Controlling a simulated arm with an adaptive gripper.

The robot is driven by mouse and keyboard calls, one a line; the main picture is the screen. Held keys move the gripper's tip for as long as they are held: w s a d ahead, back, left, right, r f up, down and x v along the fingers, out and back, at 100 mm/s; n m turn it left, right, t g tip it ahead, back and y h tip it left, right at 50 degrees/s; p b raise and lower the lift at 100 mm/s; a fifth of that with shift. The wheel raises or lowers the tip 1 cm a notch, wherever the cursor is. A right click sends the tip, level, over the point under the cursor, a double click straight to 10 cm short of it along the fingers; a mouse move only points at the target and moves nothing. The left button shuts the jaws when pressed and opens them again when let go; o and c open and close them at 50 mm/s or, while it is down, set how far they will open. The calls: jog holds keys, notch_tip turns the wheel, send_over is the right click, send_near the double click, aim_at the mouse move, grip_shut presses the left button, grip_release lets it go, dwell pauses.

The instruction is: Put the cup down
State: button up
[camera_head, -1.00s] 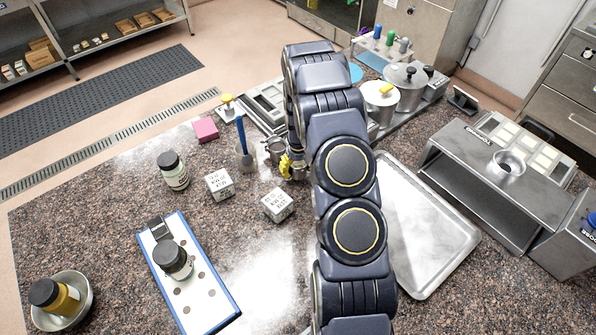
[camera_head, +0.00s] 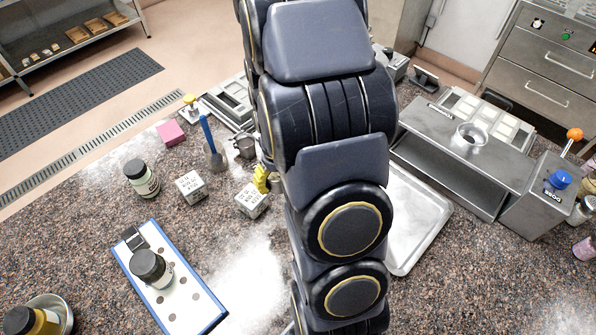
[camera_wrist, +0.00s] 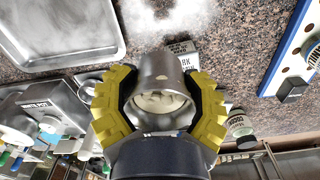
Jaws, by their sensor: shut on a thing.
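In the wrist view, a shiny metal cup (camera_wrist: 158,75) sits between the yellow fingers of my gripper (camera_wrist: 160,100). The fingers are shut on its sides, and its round opening faces the camera, with something pale inside. In the head view, my gripper (camera_head: 262,180) shows as a small yellow patch at the left edge of my arm, just behind a white lettered cube (camera_head: 251,200). A grey bit of the cup (camera_head: 277,185) shows beside it; my arm hides most of it. Whether the cup touches the counter cannot be told.
The speckled counter (camera_head: 90,225) holds a second white cube (camera_head: 190,187), a dark-lidded jar (camera_head: 141,178), another metal cup (camera_head: 244,146), a blue-handled scraper (camera_head: 212,150) and a blue-edged board (camera_head: 190,310). A metal tray (camera_head: 415,220) lies right of my arm. Bare counter shows front-left of the gripper.

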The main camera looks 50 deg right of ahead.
jog(key=s+d+f, duration=0.2)
jog(key=s+d, duration=0.4)
jog(key=d, duration=0.3)
jog(key=s+d+f, duration=0.2)
jog(key=s+d, duration=0.5)
jog(key=d, duration=0.2)
jog(key=f, duration=0.5)
jog(key=shift+s+d+f, duration=0.1)
jog(key=shift+s+d, duration=0.15)
jog(key=shift+d, duration=0.15)
jog(key=shift+f, duration=1.6)
jog(key=o, duration=1.3)
jog(key=shift+f, duration=0.15)
notch_tip(320, 180, up, 12)
jog(key=shift+s+r, duration=0.1)
jog(key=shift+r, duration=0.1)
